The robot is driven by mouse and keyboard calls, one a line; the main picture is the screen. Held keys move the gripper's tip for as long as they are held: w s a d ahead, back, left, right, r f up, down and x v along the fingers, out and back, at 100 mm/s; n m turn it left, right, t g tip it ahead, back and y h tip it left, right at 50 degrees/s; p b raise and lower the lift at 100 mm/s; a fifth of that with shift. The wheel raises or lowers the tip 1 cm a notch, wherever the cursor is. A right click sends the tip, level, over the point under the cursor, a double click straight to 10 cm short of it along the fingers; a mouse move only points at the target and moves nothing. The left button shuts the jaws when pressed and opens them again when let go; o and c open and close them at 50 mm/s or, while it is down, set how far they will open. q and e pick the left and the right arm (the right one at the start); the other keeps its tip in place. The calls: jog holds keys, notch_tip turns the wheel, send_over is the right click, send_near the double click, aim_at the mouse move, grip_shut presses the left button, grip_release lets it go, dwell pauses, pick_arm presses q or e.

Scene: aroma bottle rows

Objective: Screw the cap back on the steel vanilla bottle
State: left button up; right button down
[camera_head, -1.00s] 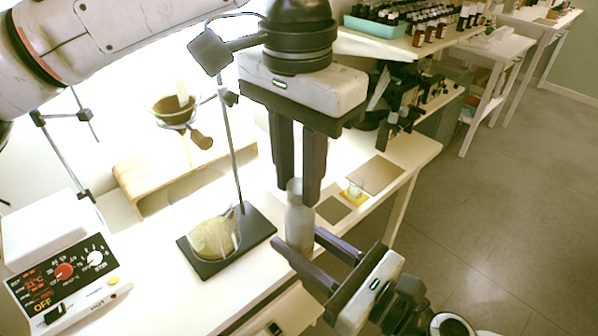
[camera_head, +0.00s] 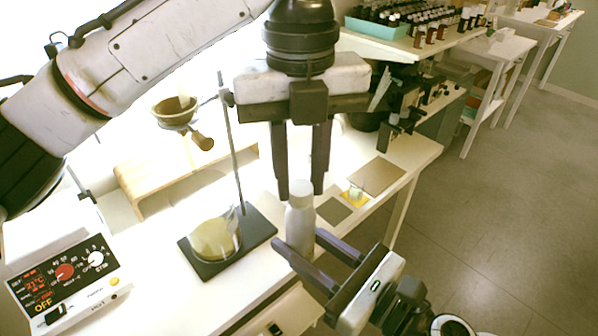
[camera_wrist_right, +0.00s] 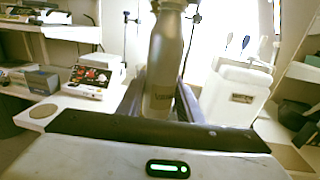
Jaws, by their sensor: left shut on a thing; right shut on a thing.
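The steel vanilla bottle (camera_head: 300,226) stands upright in the head view, with its pale cap (camera_head: 302,190) on top. My right gripper (camera_head: 299,241) is shut on the bottle's body from the lower right. My left gripper (camera_head: 300,191) points straight down from above, with its fingers on both sides of the cap, shut on it. In the right wrist view the bottle (camera_wrist_right: 164,62) is upright between my right fingers (camera_wrist_right: 160,88), with a dark, blurred label low on its body. The top is cut off there, so how tightly the cap sits cannot be told.
A stand with a round flask (camera_head: 214,238) is left of the bottle. A hotplate-like device (camera_head: 66,280) is at lower left, and a wooden riser (camera_head: 150,178) behind. A yellow item (camera_head: 354,194) and flat plates lie right of the bottle. A white container (camera_wrist_right: 234,92) shows in the wrist view.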

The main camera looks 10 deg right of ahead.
pick_arm(q)
jog(key=m, duration=0.5)
jog(key=shift+d, duration=0.1)
jog(key=o, duration=1.1)
jog(key=shift+r, duration=2.25)
jog(key=shift+c, duration=0.5)
